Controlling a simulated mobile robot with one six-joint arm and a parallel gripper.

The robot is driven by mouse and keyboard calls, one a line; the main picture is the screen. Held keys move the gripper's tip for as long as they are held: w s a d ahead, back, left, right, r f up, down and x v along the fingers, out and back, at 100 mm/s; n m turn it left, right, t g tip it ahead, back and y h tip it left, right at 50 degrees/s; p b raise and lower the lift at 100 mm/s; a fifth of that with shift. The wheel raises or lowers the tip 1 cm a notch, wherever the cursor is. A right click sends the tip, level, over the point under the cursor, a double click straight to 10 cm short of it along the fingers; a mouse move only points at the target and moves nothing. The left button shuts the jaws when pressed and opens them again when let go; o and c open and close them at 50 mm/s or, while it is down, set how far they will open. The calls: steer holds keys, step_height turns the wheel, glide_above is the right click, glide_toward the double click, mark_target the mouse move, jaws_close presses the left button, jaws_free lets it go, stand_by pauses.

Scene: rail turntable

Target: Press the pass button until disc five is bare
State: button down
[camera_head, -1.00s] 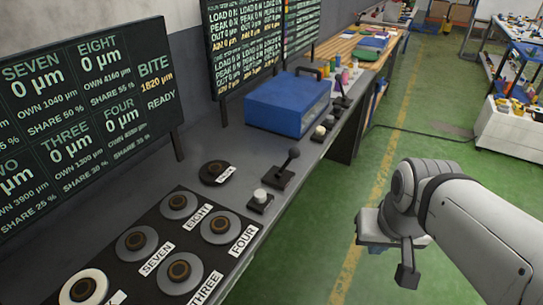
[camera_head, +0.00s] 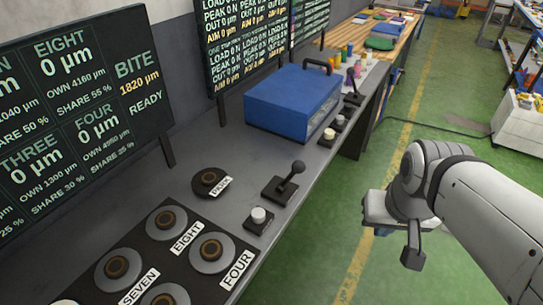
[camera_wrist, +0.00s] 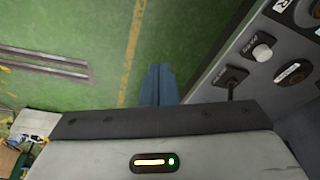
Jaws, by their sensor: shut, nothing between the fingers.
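A white-capped push button (camera_head: 258,217) stands on a dark base at the bench's front edge, right of the discs; it also shows in the wrist view (camera_wrist: 262,51). I cannot read which button is the pass button. Round discs labelled EIGHT (camera_head: 166,222), FOUR (camera_head: 211,250) and SEVEN (camera_head: 117,265) sit on a black plate, each with a brown-rimmed ring in the middle. No disc labelled five is in view. My gripper (camera_wrist: 158,72) is shut and empty over the green floor, off the bench edge and apart from the button.
A black lever (camera_head: 286,180) rises beside the button. A dark round piece (camera_head: 208,181) with a label lies behind it. A blue box (camera_head: 294,101) stands farther along the bench (camera_head: 235,150). A display (camera_head: 80,110) reads READY.

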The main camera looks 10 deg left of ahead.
steer(key=w+a+f+n+t+h+p, duration=0.1)
steer(key=w+a+f+n+h+p, duration=0.1)
steer(key=w+a+n+h+p, duration=0.6)
steer(key=w+a+f+n+t+y, duration=0.2)
steer(key=a+n, duration=0.5)
steer(key=a, duration=0.2)
steer(key=w+a+f+n+t+y, duration=0.2)
steer(key=w+a+n+y, duration=0.1)
steer(key=a+n, duration=0.5)
steer(key=shift+a+f+n+t, duration=0.15)
steer(key=shift+a+n+t, duration=0.2)
steer(key=shift+a, duration=0.7)
